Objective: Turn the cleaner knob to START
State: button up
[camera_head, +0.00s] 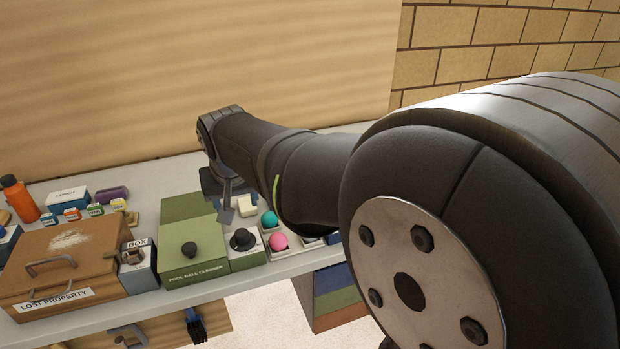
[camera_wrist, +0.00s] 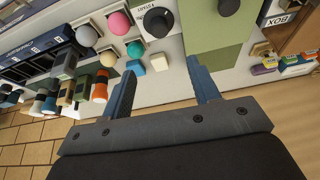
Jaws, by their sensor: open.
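The green pool ball cleaner (camera_head: 194,275) stands on the bench, with a round black handle (camera_head: 189,250) on its lid. On the smaller unit beside it, to the right, is a black dial knob (camera_head: 243,239). In the wrist view the knob (camera_wrist: 158,20) shows a light pointer mark, and START is printed on the panel beside it. My gripper (camera_head: 228,208) is open and empty, behind the knob in the head view and apart from it. In the wrist view my gripper (camera_wrist: 161,66) has its fingertips spread below the knob, in line with a white block (camera_wrist: 159,62).
A teal ball (camera_head: 269,219) and a pink ball (camera_head: 278,241) sit in holders right of the knob. A blue-grey box (camera_head: 138,270) and a wooden lost property chest (camera_head: 62,262) stand left of the cleaner. My arm hides the right of the bench.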

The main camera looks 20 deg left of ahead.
aim_at(242, 232)
jog(key=x, duration=1.5)
jog(key=shift+w+f, duration=0.1)
jog(key=shift+f, duration=0.3)
jog(key=c, duration=1)
